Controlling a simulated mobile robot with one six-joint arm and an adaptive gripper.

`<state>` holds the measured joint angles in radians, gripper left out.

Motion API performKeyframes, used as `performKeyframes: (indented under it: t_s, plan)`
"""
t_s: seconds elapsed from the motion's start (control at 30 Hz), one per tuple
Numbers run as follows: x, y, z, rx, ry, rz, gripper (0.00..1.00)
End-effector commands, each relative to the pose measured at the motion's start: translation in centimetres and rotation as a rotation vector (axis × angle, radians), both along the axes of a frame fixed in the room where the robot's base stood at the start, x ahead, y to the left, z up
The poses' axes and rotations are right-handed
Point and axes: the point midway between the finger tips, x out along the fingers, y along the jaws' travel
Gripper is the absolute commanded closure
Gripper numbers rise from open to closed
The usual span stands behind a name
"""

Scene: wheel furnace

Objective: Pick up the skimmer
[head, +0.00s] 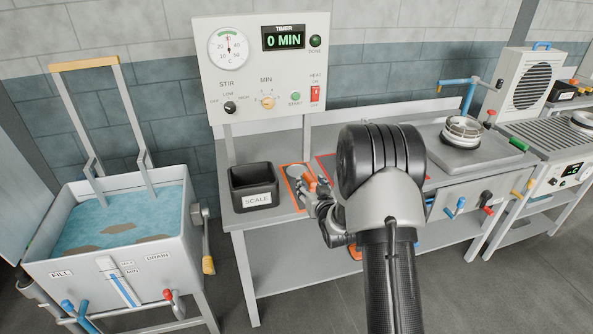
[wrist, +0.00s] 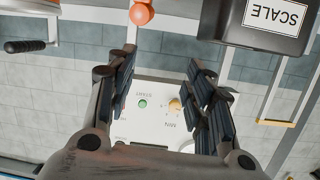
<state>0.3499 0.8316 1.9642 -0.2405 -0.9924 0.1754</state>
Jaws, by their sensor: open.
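In the head view an orange-handled tool (head: 310,182), probably the skimmer, is at an orange-outlined patch on the bench, right of the black bin. A pale round shape beside it may be its head, but I cannot be sure. My gripper (head: 323,192) is close to the orange part and overlaps it in the picture; contact cannot be told. In the wrist view my gripper (wrist: 162,65) is open, with nothing seen held between its fingers. An orange rounded end (wrist: 141,14) shows beyond the fingertips, at the top edge. My arm hides part of the bench.
The black bin labelled SCALE (head: 254,188) stands close left of my gripper. The timer panel (head: 262,70) rises behind the bench (head: 290,236). A water tank (head: 186,245) is at left; a burner-like unit (head: 462,130) is at right. A black-handled rod (wrist: 25,46) shows in the wrist view.

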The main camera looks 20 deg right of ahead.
Motion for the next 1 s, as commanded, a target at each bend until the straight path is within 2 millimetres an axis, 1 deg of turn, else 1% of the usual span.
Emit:
performKeyframes:
  t_s: [0.03,0.1,0.2,0.33,0.4,0.47,0.57,0.8,0.9,1.0]
  plan:
    - [-0.1,-0.8,-2.1,0.013,-0.031,-0.003,0.52]
    - [-0.4,-1.5,-4.0,0.028,-0.093,-0.005,0.52]
    - [-1.2,-2.1,-6.1,0.046,-0.164,-0.005,0.52]
    - [-2.1,-2.5,-7.6,0.060,-0.227,-0.006,0.52]
    - [-2.3,-2.6,-8.0,0.065,-0.245,-0.007,0.52]
    - [-2.1,-2.7,-8.1,0.066,-0.254,-0.007,0.52]
    - [-0.7,-2.8,-8.1,0.065,-0.260,-0.004,0.52]
    - [4.5,-3.5,-8.2,0.064,-0.259,-0.005,0.52]
    - [6.5,-3.8,-8.3,0.065,-0.257,-0.006,0.52]
    - [8.2,-4.1,-8.3,0.065,-0.256,-0.006,0.52]
